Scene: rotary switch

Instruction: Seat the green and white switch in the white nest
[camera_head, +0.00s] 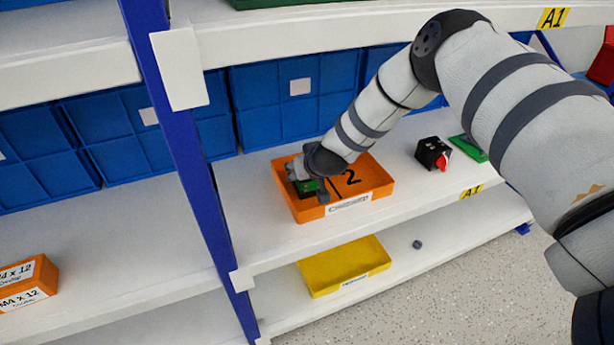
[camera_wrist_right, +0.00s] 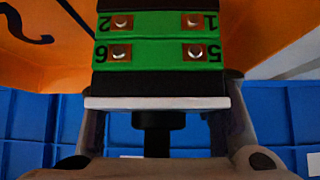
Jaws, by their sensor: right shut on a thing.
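The green and white switch (camera_head: 307,187) is at the left side of the orange tray (camera_head: 378,192), partly hidden by my right gripper (camera_head: 309,181). In the right wrist view the switch (camera_wrist_right: 160,50) fills the top middle: black and green bands with brass screw terminals, a white plate and a dark shaft below. My right gripper's fingers stand on both sides of the shaft, shut on the switch. I cannot tell whether the switch touches the tray's floor. I cannot make out the white nest in either view. My left gripper is not in view.
A black block with a red knob (camera_head: 433,153) and a flat green piece (camera_head: 468,147) lie right of the tray on the white shelf. Blue bins (camera_head: 297,95) stand behind. A blue upright (camera_head: 185,150) is at the left. A yellow tray (camera_head: 345,265) sits on the shelf below.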

